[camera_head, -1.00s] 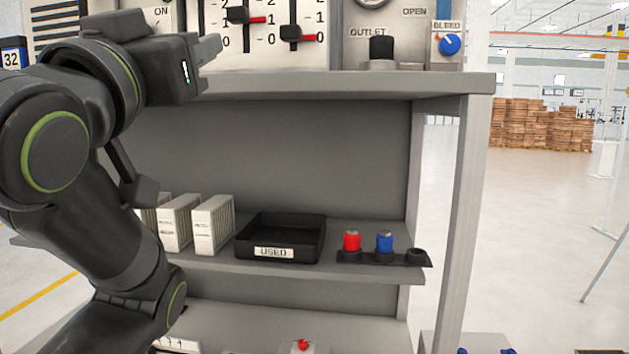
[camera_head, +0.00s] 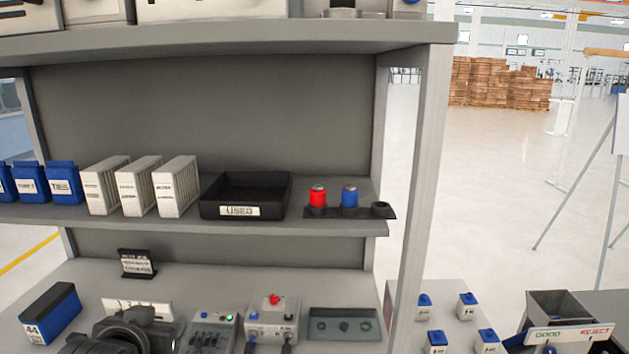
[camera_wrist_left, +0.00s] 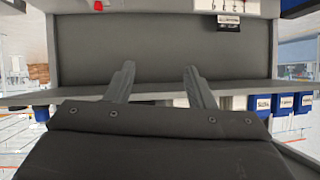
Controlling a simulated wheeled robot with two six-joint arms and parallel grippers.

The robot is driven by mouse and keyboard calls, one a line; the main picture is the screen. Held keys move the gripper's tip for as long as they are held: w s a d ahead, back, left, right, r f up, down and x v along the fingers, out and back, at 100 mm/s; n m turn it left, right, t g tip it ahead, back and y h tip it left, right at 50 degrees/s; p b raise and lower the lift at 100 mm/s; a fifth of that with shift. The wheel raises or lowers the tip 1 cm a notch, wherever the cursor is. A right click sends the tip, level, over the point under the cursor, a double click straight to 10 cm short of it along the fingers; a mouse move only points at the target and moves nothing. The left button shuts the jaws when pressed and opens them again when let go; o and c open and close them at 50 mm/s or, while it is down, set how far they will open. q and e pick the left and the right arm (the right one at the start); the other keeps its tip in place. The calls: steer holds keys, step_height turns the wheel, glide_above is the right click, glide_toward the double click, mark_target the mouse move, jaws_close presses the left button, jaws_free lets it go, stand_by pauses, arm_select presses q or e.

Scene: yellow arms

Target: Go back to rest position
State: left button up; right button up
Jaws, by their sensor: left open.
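My left gripper (camera_wrist_left: 160,82) shows in the left wrist view with its two grey fingers spread apart and nothing between them. That view looks upside down, with the grey rack panel behind the fingers. In the head view, dark parts of my left arm show low at the bottom left, in front of the lower bench (camera_head: 215,272). The fingertips are not clear there. My right gripper is in neither view.
The middle shelf (camera_head: 270,229) holds blue bins (camera_head: 63,184), white filter boxes (camera_head: 175,187), a black USED tray (camera_head: 246,194), and red (camera_head: 318,196) and blue (camera_head: 349,196) pieces in a black holder. Control boxes (camera_head: 272,320) stand on the bench.

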arm_select(q)
steer(key=s+a+f+g, duration=0.3)
steer(key=s+f+g, duration=0.2)
steer(key=s+f, duration=1.05)
steer(key=s+a+f+g, duration=0.1)
steer(key=s+f+g, duration=0.2)
steer(key=s+f, duration=0.85)
step_height(320, 180, down, 26)
steer(key=s+a+g+b, duration=0.1)
steer(key=a+g+b, duration=0.1)
steer(key=b, duration=0.1)
steer(key=s+d+f+b, duration=0.1)
steer(key=s+f, duration=1.4)
steer(key=f, duration=0.2)
steer(key=shift+s+d+f+n+g+b, duration=0.15)
steer(key=shift+d+f+n+g+b, duration=0.15)
steer(key=shift+f+n+g, duration=0.1)
